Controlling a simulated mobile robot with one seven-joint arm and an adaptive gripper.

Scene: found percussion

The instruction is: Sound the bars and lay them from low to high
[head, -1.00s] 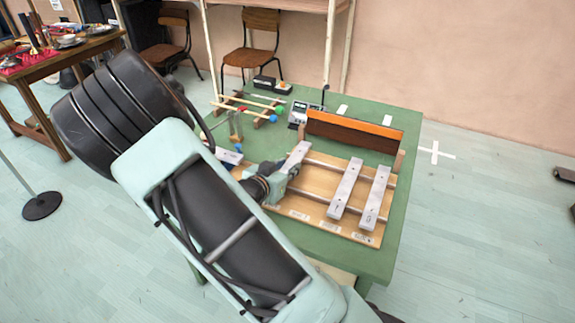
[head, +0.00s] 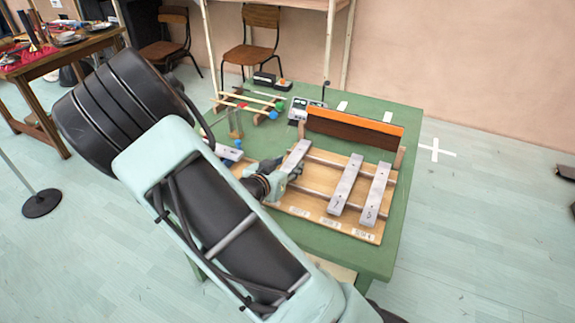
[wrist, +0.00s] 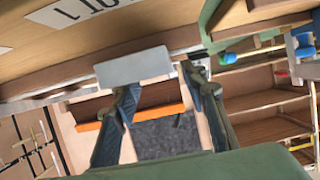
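A wooden board (head: 319,178) with two metal rails lies on the green table. Two silver-grey bars, one (head: 346,186) beside another (head: 375,194), lie across the rails at its right. A third bar (head: 297,154) lies left of them, at my gripper (head: 281,173). A pale bar (head: 228,153) shows partly behind my arm. In the wrist view the fingers of my gripper (wrist: 159,80) stand apart at a grey bar end (wrist: 133,67); the left fingertip overlaps its lower edge and the right one is by its right edge. Whether they clamp it is unclear. My arm hides the board's left part.
Printed labels (head: 330,222) line the board's front edge. A dark panel with an orange top (head: 354,128) stands behind the board. Mallets with coloured heads (head: 262,103) and a small grey device (head: 305,108) are at the back. The green table's right margin (head: 405,190) is clear.

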